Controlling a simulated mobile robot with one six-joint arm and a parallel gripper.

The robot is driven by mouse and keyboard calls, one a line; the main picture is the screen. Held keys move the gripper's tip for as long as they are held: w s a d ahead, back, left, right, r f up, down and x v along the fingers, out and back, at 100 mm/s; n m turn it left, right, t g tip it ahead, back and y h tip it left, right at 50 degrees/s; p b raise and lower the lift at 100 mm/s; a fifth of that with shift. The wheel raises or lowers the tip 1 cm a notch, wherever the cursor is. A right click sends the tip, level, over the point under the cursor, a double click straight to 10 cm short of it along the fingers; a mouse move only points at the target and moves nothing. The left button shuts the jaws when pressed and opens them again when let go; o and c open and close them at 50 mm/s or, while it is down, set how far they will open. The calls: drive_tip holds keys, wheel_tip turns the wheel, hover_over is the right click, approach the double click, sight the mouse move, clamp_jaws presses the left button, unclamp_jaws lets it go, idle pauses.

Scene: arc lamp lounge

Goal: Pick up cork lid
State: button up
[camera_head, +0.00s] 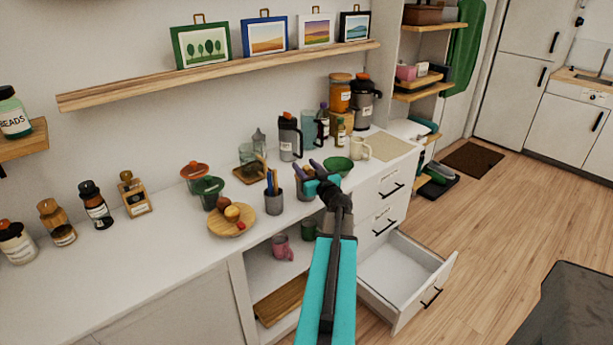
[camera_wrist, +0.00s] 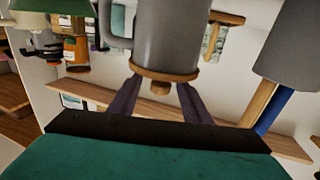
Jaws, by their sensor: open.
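The cork lid (camera_wrist: 150,73) shows in the wrist view as a tan disc with a small knob (camera_wrist: 160,87). It sits on a grey canister with a side handle (camera_wrist: 165,35), which appears upside down in that view. My gripper (camera_wrist: 158,82) is open, with its two dark purple fingers on either side of the knob; I see no clear grip. In the head view my gripper (camera_head: 306,167) reaches over the counter at a grey container (camera_head: 301,190).
A grey cup of utensils (camera_head: 273,204) stands close to the left of the canister, and a green bowl (camera_head: 338,166) close to the right. A wooden plate with food (camera_head: 232,228) is further left. An open drawer (camera_head: 400,275) juts out below the counter.

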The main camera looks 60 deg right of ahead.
sight(305, 166)
drive_tip(key=shift+x, duration=1.65)
drive_tip(key=shift+c, duration=0.2)
clamp_jaws()
